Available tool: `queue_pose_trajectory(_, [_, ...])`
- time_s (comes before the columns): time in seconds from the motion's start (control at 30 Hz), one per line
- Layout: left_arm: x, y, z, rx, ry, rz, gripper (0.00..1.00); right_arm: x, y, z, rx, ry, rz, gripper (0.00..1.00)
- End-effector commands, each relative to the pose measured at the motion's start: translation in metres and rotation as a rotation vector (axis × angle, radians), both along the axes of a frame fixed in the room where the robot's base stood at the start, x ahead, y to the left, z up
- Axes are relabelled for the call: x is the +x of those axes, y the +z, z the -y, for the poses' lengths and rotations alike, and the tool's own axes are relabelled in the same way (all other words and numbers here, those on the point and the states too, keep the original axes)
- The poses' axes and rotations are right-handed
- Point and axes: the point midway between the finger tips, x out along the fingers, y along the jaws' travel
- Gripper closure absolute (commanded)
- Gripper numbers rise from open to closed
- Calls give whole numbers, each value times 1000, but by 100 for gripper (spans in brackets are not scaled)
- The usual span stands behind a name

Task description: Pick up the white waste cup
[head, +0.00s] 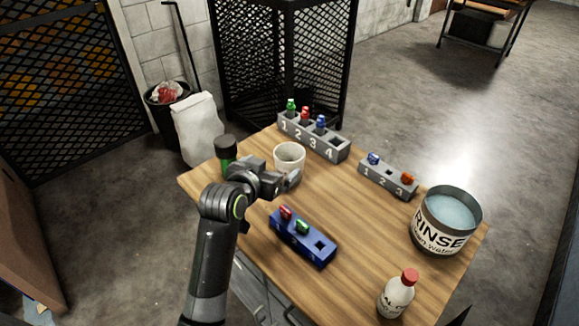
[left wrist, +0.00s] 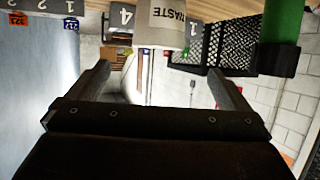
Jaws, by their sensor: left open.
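The white waste cup (head: 289,156) stands upright on the wooden table, near its far left part. In the left wrist view the cup (left wrist: 168,22) appears upside down at the top middle, with the word WASTE on its side. My left gripper (head: 290,182) is just in front of the cup and hides part of its lower side in the head view. Its two fingers are spread with nothing between them, and the cup shows beyond the gap between the fingertips (left wrist: 160,75). I cannot tell whether a finger touches the cup. My right gripper is not in view.
A green cylinder with a black top (head: 227,152) stands left of the cup. A grey numbered rack (head: 330,148) is behind it. A blue rack (head: 318,255), a small grey rack (head: 378,182), a rinse tub (head: 424,230) and a red-capped bottle (head: 395,298) are also on the table.

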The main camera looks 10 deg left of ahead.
Motion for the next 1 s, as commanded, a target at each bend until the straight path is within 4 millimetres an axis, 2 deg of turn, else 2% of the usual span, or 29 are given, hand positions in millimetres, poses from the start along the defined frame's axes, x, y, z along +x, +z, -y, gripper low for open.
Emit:
queue_pose_trajectory(0.2, [31, -13, 6, 2, -1, -2, 1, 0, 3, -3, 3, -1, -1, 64])
queue_pose_trajectory(0.4, [54, -23, 11, 1, 0, -2, 1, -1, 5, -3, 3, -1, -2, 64])
queue_pose_trajectory(0.73, [68, -30, 14, 2, 1, -2, 1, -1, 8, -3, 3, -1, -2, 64])
queue_pose_trajectory(1.0, [95, -44, 21, 3, 0, -2, 1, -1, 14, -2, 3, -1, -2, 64])
